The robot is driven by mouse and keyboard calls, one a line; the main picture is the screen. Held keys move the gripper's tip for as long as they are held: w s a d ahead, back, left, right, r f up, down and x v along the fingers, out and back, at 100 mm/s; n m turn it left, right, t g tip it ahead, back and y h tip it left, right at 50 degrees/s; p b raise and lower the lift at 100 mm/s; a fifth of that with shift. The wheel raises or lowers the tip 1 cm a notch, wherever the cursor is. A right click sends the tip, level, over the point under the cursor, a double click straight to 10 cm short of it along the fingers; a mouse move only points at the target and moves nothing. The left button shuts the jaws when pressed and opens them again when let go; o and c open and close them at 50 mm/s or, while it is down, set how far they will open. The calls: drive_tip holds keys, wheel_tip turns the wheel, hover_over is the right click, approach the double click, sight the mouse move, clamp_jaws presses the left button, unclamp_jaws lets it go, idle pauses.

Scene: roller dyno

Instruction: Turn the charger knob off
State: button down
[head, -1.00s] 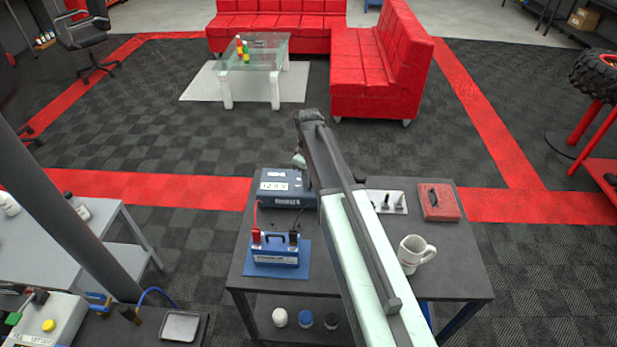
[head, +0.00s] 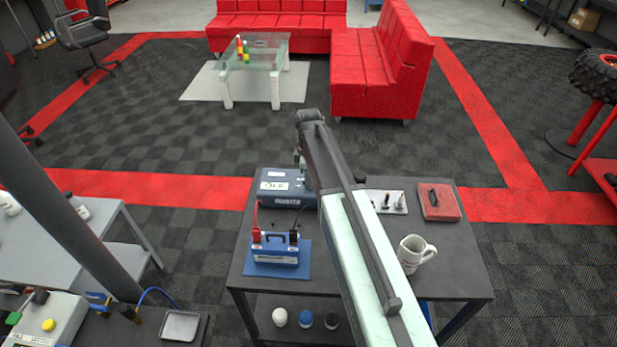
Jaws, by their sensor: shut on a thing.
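The charger (head: 285,202) is a dark blue box at the back left of the dark cart. Its display (head: 273,186) appears to read OFF. My arm reaches over the cart from the front, and my gripper (head: 301,161) is at the right end of the charger's top. It is shut on the charger knob, which is mostly hidden behind the gripper and arm. A blue battery (head: 275,250) with a red and a black clamp stands on a blue mat (head: 252,270) in front of the charger.
A white mug (head: 412,254) stands right of my arm on the cart (head: 460,275). A plate with small upright parts (head: 387,203) and a red case (head: 438,202) lie at the back right. Several jars (head: 305,319) are on the lower shelf. A dark post stands at left.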

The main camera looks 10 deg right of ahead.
drive_tip(key=shift+d, duration=0.25)
drive_tip(key=c, duration=1.4)
unclamp_jaws()
drive_tip(key=shift+c, duration=0.2)
drive_tip(key=shift+a, duration=0.1)
drive_tip(key=shift+r, duration=0.1)
wheel_tip(320, 180, up, 7)
drive_tip(key=p, duration=0.7)
drive_tip(key=shift+f, duration=0.25)
